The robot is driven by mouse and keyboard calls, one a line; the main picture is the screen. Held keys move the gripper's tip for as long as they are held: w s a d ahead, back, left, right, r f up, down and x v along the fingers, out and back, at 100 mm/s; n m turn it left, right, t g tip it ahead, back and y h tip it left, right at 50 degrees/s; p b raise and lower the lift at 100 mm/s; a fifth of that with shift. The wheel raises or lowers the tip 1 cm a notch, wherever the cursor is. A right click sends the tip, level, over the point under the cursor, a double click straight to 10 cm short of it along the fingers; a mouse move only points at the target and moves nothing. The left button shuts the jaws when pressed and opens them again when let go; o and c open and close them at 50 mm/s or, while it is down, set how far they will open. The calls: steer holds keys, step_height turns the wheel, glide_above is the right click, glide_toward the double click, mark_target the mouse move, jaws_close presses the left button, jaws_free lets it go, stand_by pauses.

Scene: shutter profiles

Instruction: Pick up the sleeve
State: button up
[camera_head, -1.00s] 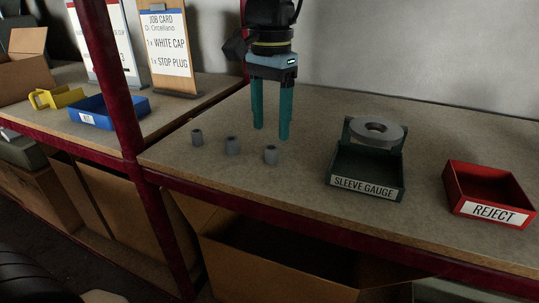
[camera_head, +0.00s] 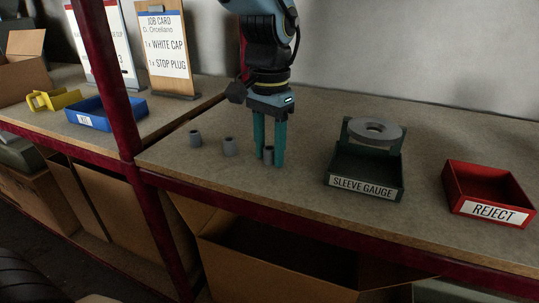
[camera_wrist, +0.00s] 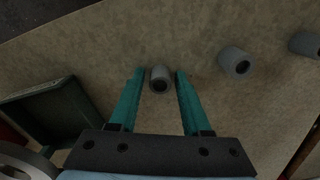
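Three small grey sleeves stand on the bench top. The rightmost sleeve (camera_head: 268,153) is between the teal fingers of my gripper (camera_head: 269,160). The fingers are apart and point down at bench level. The middle sleeve (camera_head: 229,147) and the left sleeve (camera_head: 195,138) stand to the left in the head view. They also show at the right in the wrist view, the middle one (camera_wrist: 234,62) nearer.
A green tray labelled SLEEVE GAUGE (camera_head: 362,187) with a grey ring (camera_head: 374,131) stands right of my gripper. A red REJECT tray (camera_head: 489,194) is farther right. A blue tray (camera_head: 107,112) and yellow holder (camera_head: 53,99) are left, beyond the dark red post (camera_head: 108,80).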

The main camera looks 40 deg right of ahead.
jaws_close()
steer(key=shift+r, duration=0.1)
stand_by(0.3)
